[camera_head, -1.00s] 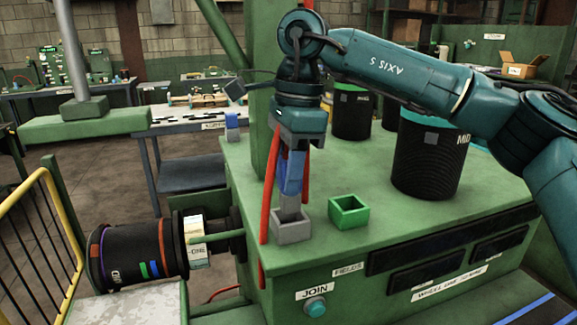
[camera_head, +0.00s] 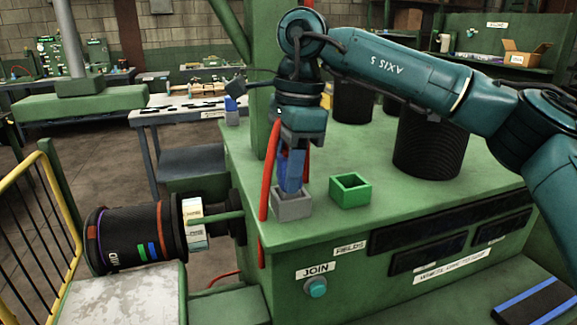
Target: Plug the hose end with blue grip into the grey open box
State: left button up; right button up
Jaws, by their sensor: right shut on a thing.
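The grey open box (camera_head: 292,207) stands on the front left part of the green machine top. My right gripper (camera_head: 291,158) points down above it and is shut on the hose end with the blue grip (camera_head: 290,176). The lower end of the hose end is at the grey box's mouth; I cannot tell how deep it sits. A red hose (camera_head: 265,185) runs down the left side and over the front edge. My left gripper is not in view.
A green open box (camera_head: 350,190) stands right of the grey one. Black ribbed cylinders (camera_head: 428,150) stand behind it. A green post (camera_head: 264,80) rises behind the gripper. A JOIN button (camera_head: 316,287) is on the front face. A ribbed drum (camera_head: 130,238) lies at left.

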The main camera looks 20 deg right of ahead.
jog(key=o, duration=1.1)
